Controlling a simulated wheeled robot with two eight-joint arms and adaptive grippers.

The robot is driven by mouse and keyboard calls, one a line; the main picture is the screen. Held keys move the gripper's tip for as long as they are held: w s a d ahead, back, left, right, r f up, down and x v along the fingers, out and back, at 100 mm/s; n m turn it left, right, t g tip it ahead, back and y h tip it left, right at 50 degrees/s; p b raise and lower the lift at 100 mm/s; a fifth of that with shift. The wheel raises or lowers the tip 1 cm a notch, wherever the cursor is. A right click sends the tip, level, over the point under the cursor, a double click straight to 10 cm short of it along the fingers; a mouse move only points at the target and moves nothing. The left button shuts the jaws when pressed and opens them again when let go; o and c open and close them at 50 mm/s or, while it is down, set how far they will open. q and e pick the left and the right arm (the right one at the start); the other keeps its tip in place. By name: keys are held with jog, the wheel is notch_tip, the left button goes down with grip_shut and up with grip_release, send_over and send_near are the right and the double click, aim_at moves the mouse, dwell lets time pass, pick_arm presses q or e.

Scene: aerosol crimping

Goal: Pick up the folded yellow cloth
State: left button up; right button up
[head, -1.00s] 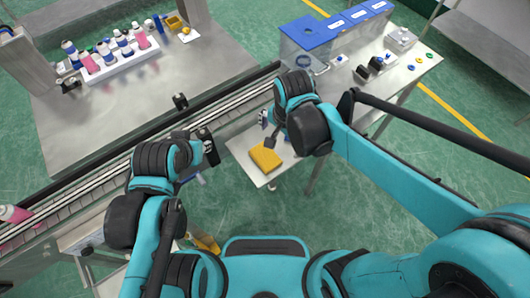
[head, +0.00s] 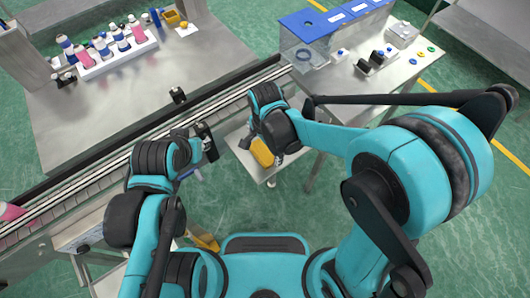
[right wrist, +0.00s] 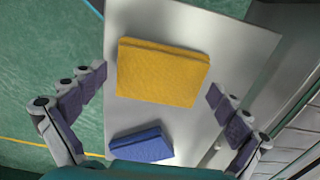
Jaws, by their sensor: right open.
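The folded yellow cloth (right wrist: 162,72) lies flat on a pale metal side table (right wrist: 238,38). In the head view the cloth (head: 263,153) is partly hidden by my right arm. My right gripper (right wrist: 158,80) is open and empty, with one finger on each side of the cloth in the right wrist view and gaps between them and it. I cannot tell its exact height above the cloth. A folded blue cloth (right wrist: 142,145) lies beside the yellow one, nearer my wrist. My left gripper (head: 207,141) is by the conveyor; its jaws are unclear.
A conveyor (head: 100,167) runs diagonally left of the side table. A bench at right holds blue-lidded bins (head: 325,20) and small parts. The left bench holds a white rack (head: 118,58) of bottles. Green floor is open below the side table.

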aim_at(265, 151)
jog(key=c, duration=1)
jog(key=shift+r, duration=0.1)
jog(key=shift+r, duration=0.25)
notch_tip(265, 151, up, 4)
jog(key=shift+r+p, duration=0.1)
jog(key=shift+p, duration=0.95)
jog(key=s+d+r+p, duration=0.2)
jog(key=d+r, duration=0.4)
jog(key=d, duration=0.5)
jog(key=shift+s+d+p, duration=0.25)
jog(key=shift+s+p, duration=0.1)
jog(key=shift+p, duration=0.1)
jog(key=shift+r, duration=0.1)
